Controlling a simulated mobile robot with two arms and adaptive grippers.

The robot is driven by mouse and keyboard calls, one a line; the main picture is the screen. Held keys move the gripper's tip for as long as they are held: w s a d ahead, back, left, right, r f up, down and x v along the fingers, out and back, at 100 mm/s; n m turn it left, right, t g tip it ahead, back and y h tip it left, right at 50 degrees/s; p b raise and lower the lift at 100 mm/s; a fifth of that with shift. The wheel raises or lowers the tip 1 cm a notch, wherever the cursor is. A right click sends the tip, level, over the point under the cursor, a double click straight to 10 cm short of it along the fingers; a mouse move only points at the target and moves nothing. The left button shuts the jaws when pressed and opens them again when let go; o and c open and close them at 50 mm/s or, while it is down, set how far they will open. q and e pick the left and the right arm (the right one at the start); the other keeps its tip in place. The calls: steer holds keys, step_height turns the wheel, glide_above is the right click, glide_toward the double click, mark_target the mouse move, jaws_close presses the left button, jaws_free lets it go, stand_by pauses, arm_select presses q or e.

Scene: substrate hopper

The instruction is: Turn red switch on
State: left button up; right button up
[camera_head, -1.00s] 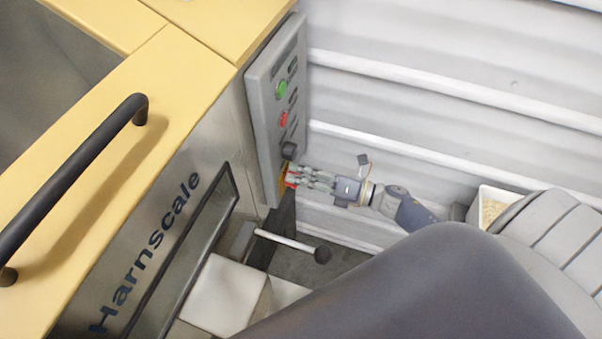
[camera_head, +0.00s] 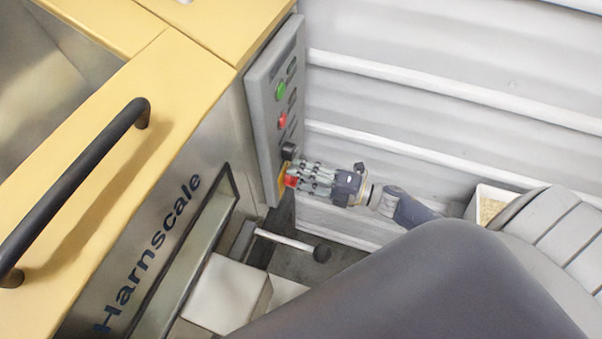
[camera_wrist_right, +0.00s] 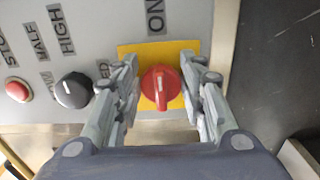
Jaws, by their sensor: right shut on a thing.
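The red switch (camera_wrist_right: 162,88) is a round knob on a yellow plate (camera_wrist_right: 130,50) on a grey control panel. In the right wrist view, its white mark runs vertically below the letters "ON". The switch also shows in the head view (camera_head: 291,181) at the panel's lower end. My right gripper (camera_wrist_right: 160,72) has its fingers on both sides of the knob and is shut on it. In the head view the right gripper (camera_head: 300,178) reaches the panel from the right. My left gripper is not in view.
The grey panel (camera_head: 262,110) also carries a green button (camera_head: 281,90), a red button (camera_head: 282,121) and a black knob (camera_head: 289,150). A lever with a black ball (camera_head: 322,254) sticks out below. The yellow-topped Harnscale machine (camera_head: 150,70) fills the left; a white ribbed wall (camera_head: 450,60) stands behind.

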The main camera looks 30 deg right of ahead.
stand_by(0.4)
steer(key=o, duration=1)
steer(key=v, duration=1.2)
